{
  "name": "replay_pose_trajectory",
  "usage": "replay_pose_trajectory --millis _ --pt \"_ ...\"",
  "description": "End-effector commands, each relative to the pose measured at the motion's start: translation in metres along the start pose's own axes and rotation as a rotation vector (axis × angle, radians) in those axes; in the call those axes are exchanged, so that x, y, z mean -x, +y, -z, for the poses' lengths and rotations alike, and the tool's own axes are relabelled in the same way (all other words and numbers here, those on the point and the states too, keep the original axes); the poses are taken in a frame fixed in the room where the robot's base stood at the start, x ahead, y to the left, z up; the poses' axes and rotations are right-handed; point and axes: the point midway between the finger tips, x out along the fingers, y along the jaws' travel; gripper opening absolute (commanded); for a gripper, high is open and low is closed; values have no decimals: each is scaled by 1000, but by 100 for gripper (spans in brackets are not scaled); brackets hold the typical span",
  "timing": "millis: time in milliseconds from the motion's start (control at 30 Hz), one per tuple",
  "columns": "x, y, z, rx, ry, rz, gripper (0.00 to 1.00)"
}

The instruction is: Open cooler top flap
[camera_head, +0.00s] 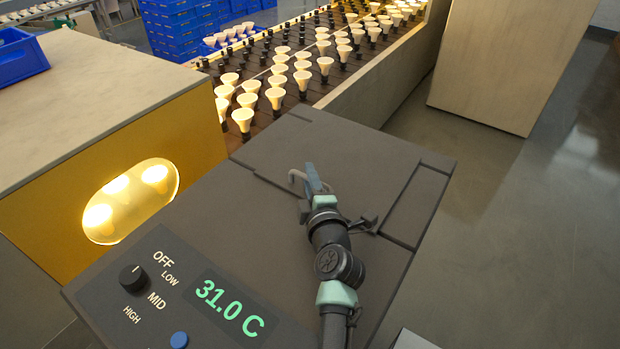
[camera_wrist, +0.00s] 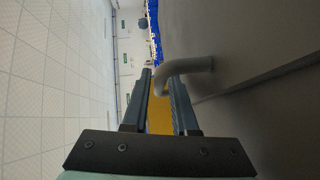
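The cooler is a dark grey box with a control panel on its front, and its top flap (camera_head: 345,150) lies flat and closed. A pale grey hooked handle (camera_head: 294,176) stands up from the flap. My gripper (camera_head: 310,172) is at the handle, low over the top. In the wrist view the handle (camera_wrist: 190,66) comes out of the dark flap surface (camera_wrist: 265,45) and bends into the gap between the fingertips of my gripper (camera_wrist: 159,80). The fingers are apart. I cannot tell whether either finger touches the handle.
The panel has a knob (camera_head: 133,278), a blue button (camera_head: 179,340) and a display (camera_head: 228,306) reading 31.0 C. A yellow cabinet (camera_head: 60,215) with lit bulbs stands at left. A conveyor (camera_head: 340,88) of bulbs runs behind. Open floor (camera_head: 520,240) is at right.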

Motion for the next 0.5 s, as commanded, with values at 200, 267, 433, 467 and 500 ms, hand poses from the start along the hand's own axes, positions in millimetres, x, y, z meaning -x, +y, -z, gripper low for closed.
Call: replay_pose_trajectory --millis 200,267,433,467,500 --pt "0 0 0 -1 0 0 27" --pt "0 0 0 -1 0 0 16" --pt "0 0 0 -1 0 1 0" --pt "0 0 0 -1 0 1 0" --pt "0 0 0 -1 0 1 0"
